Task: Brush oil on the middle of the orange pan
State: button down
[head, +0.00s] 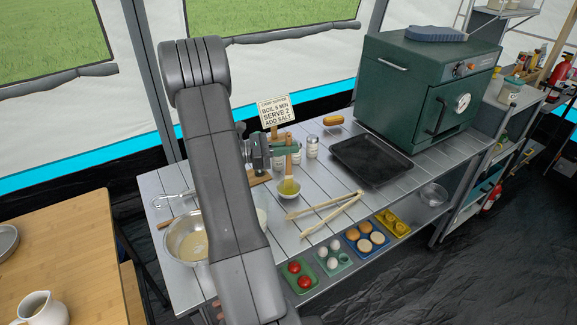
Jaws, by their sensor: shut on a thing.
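My gripper (287,149) is at the middle of the metal table, shut on the wooden handle of an upright brush (289,163). The brush points down at a small white bowl of yellow oil (289,190), and its lower end is at or in the bowl; I cannot tell whether it touches the oil. I see no orange pan. My arm hides a wide strip of the table at the left, so the pan may be behind it or out of view.
A black tray (370,162) lies before the green oven (425,95). Wooden tongs (325,215) lie right of the oil bowl. A steel bowl of batter (187,240) stands left of my arm. Jars (312,147) and a sign (276,110) stand behind the brush.

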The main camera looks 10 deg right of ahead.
jog(key=shift+r+p, duration=1.45)
jog(key=shift+r, duration=0.9)
dwell(0.3)
notch_tip(320, 180, up, 4)
jog(key=p, duration=0.3)
dwell(0.8)
